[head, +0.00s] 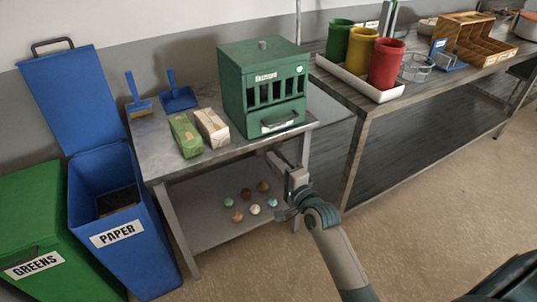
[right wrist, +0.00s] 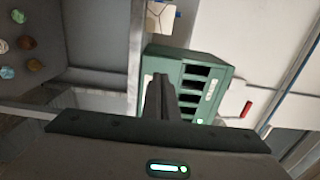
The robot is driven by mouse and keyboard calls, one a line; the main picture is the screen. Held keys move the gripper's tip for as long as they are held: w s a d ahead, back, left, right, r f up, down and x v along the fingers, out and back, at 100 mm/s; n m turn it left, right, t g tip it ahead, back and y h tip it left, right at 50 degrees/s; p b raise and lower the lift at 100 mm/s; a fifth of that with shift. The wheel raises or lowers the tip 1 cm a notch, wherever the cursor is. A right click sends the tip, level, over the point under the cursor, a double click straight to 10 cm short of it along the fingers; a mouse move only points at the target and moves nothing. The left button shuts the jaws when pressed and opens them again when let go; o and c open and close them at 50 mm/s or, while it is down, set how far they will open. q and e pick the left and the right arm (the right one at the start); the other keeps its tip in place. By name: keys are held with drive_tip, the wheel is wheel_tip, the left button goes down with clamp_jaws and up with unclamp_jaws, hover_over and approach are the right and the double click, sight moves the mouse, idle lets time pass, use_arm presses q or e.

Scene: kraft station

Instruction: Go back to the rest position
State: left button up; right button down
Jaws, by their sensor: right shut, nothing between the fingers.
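My right gripper (head: 272,158) is in front of the small metal table, just below its front edge and the green slotted box (head: 262,85). Its fingers (right wrist: 161,88) show shut and empty in the right wrist view, with the green box (right wrist: 190,75) beyond them. My left gripper is in neither view.
A green wrapped block (head: 185,136) and a beige block (head: 212,128) lie on the metal table (head: 165,165). Several small balls (head: 255,209) lie on its lower shelf. An open blue PAPER bin (head: 125,210) stands left. A workbench (head: 345,100) stands right.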

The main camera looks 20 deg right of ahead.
drive_tip(key=s+a+f+n+g, duration=0.2)
drive_tip(key=s+f+n, duration=0.15)
drive_tip(key=f, duration=0.65)
drive_tip(key=s+a+f+n+g, duration=0.2)
drive_tip(key=s+f, duration=0.2)
drive_tip(key=f, duration=0.5)
drive_tip(key=s+a+f+n+g, duration=0.1)
drive_tip(key=s+a+f+n, duration=0.15)
drive_tip(key=f, duration=0.75)
drive_tip(key=s+a+f+n+g, duration=0.2)
drive_tip(key=s+f+n, duration=0.3)
drive_tip(key=s+f, duration=0.6)
drive_tip(key=s+a+f+n+g, duration=0.3)
drive_tip(key=s+f+n, duration=0.3)
drive_tip(key=s+f, duration=0.5)
drive_tip(key=s+g, duration=0.1)
drive_tip(key=s, duration=0.4)
drive_tip(key=shift+s+a+f, duration=0.15)
drive_tip(key=shift+s+a, duration=0.05)
drive_tip(key=shift+a, duration=0.15)
